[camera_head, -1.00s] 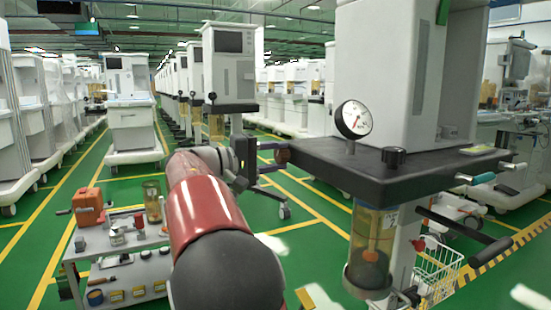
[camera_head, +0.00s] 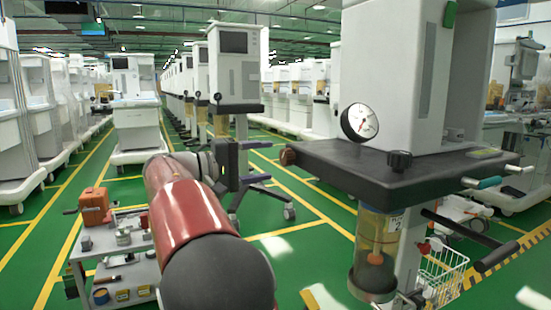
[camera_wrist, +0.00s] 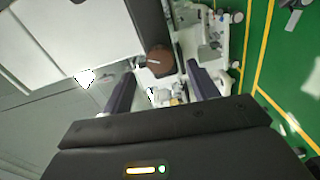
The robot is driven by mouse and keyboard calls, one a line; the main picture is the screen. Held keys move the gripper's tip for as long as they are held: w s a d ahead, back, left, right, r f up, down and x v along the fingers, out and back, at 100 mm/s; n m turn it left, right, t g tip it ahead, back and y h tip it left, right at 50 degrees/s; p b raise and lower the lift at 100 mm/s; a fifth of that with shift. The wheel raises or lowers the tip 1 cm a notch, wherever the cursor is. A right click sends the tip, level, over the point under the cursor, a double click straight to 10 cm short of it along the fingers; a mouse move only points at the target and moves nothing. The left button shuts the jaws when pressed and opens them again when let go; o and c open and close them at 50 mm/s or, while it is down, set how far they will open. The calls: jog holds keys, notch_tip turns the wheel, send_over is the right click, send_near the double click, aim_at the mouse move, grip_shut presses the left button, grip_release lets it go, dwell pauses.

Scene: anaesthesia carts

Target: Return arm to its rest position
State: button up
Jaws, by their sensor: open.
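My arm, with red and dark links, reaches forward in the middle of the head view. My gripper (camera_head: 230,165) is at its far end, left of the dark shelf (camera_head: 350,170) of the nearest anaesthesia cart. In the wrist view my gripper (camera_wrist: 160,88) has its two dark fingers spread apart, with nothing held between them. A round brown knob (camera_wrist: 160,60) on the cart lies beyond the fingertips and apart from them. The same knob (camera_head: 287,157) shows at the left end of the shelf in the head view.
The near cart carries a pressure gauge (camera_head: 359,122) and an amber canister (camera_head: 376,250). A small grey trolley (camera_head: 125,275) with an orange box (camera_head: 94,206) stands left of my arm. Rows of carts line the hall. Green floor (camera_head: 290,250) is open between my arm and the near cart.

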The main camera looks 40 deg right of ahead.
jog(key=shift+v, duration=1.25)
jog(key=s+a+f+n+t+y+p, duration=0.2)
jog(key=s+f+n+t+y+p, duration=0.15)
jog(key=s+f+y+p, duration=0.3)
jog(key=s+a+f+t+y+p, duration=0.2)
jog(key=s+a+f+t+y, duration=0.1)
jog(key=s+a, duration=0.5)
jog(key=s+a+f+t+y+p, duration=0.3)
jog(key=s+a+f+y, duration=0.2)
jog(key=s+a+y, duration=0.3)
jog(key=a, duration=0.3)
jog(key=shift+a+f, duration=0.25)
